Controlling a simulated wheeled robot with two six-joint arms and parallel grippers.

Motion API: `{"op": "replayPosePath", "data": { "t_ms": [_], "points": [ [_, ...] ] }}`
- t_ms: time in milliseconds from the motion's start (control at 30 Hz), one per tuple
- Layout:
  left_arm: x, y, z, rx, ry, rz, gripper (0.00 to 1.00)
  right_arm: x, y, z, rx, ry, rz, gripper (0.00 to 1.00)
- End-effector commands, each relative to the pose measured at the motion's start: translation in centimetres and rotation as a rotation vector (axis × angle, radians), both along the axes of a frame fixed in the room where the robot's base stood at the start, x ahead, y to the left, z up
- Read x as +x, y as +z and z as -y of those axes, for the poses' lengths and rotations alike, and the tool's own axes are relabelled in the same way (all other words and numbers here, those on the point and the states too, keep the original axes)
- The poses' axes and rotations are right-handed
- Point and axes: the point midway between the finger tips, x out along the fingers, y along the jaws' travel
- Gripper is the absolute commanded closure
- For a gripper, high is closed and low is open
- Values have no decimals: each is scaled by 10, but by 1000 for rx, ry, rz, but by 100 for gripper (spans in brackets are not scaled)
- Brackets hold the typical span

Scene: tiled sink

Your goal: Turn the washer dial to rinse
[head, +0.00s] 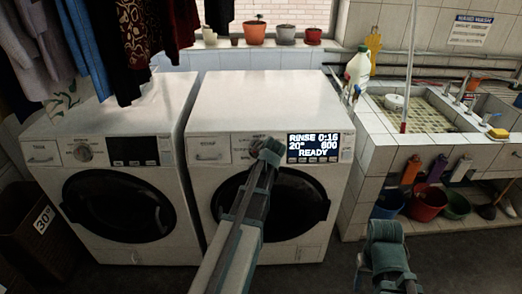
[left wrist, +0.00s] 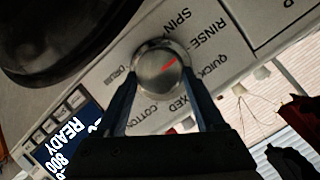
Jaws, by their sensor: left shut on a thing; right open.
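The washer dial (left wrist: 158,58) is a round metal knob with a red mark. In the left wrist view the mark points up and right, toward the RINSE label (left wrist: 207,36). My left gripper (left wrist: 159,76) is shut on the dial, one finger on each side. The washer display (head: 314,147) reads RINSE 0:16, 20°, 800, READY. My right gripper (head: 384,235) is open and empty, low in front of the sink.
A second washer (head: 115,125) stands at the left, under hanging clothes (head: 125,40). A tiled sink (head: 420,108) is at the right, with a white bottle (head: 357,68) on its edge and buckets (head: 427,203) below. The floor between the right washer and buckets is clear.

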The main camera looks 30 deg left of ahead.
Motion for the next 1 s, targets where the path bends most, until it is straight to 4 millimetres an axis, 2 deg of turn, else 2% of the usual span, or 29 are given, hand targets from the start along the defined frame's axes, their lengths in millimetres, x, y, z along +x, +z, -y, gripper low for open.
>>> {"op": "replayPosePath", "data": {
  "t_ms": [33, 167, 200, 400, 533, 1000],
  "points": [
    [-2, -2, 1, -4, 3, -6, 26, 0, 0, 0, 0, 0, 0, 50],
    [-2, -1, 1, -3, 1, -5, 3, 0, 0, 0, 0, 0, 0, 50],
    [-1, -1, 1, -2, 1, -4, 0, 0, 0, 0, 0, 0, 0, 50],
    [-1, 0, 1, -1, 0, -2, 0, 0, 0, 0, 0, 0, 0, 50],
    [-7, 7, 5, 0, 0, -2, 0, 0, 8, 0, 0, 0, 0, 50],
    [-65, 68, 55, -1, -1, -3, 0, 0, 68, 0, 0, 0, 0, 50]
  ]
}}
